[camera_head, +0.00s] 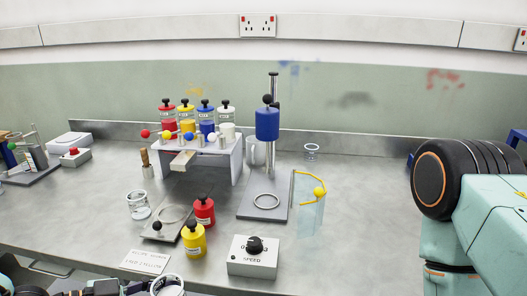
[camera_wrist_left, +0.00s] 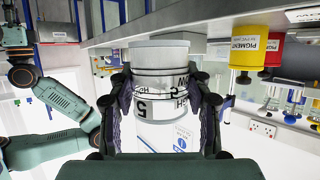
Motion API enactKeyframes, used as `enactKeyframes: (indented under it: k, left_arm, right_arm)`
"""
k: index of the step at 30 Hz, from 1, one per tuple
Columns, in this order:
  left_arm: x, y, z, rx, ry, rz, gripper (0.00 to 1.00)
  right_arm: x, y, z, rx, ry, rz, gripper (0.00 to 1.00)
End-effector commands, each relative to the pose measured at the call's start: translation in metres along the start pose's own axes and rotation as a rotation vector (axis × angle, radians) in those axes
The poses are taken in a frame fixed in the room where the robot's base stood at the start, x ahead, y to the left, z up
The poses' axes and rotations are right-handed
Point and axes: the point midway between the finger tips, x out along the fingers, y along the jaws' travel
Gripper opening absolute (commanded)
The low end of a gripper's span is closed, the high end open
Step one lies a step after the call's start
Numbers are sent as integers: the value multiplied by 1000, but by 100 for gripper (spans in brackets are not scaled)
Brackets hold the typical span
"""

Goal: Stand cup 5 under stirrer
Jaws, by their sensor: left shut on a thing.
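Cup 5 (camera_wrist_left: 160,72) is a clear cup with a white label band bearing a black 5. My left gripper (camera_wrist_left: 165,103) is shut on it, one dark finger pad on each side. In the head view the cup's rim (camera_head: 167,285) and part of my left gripper show at the bottom edge, in front of the bench. The stirrer (camera_head: 267,124) has a blue motor on a post above a grey base with a ring (camera_head: 265,201). No cup stands in that ring. My right arm's large joint shows at the right; its gripper is out of view.
The speed box (camera_head: 252,257) stands in front. Yellow (camera_head: 194,241) and red (camera_head: 204,212) bottles, a ringed plate (camera_head: 153,231) and a glass cup (camera_head: 138,206) are left. A nozzle gantry (camera_head: 209,157) stands behind.

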Motion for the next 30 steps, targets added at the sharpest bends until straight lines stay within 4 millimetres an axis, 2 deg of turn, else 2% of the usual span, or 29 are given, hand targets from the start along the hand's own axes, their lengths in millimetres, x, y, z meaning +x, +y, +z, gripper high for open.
enactKeyframes:
  k: [1,3,9,25,30]
  left_arm:
    - [2,-2,3,2,8,-5,10]
    - [1,-7,2,-7,8,-23,10]
    - [0,-16,0,-24,2,-58,10]
    - [0,-17,-2,-26,0,-60,10]
    - [1,-23,-9,-39,-3,-93,10]
  right_arm:
    - [14,0,0,0,0,0,0]
    - [20,0,0,0,0,0,0]
    - [30,0,0,0,0,0,0]
    - [28,0,0,0,0,0,0]
    - [21,0,0,0,0,0,0]
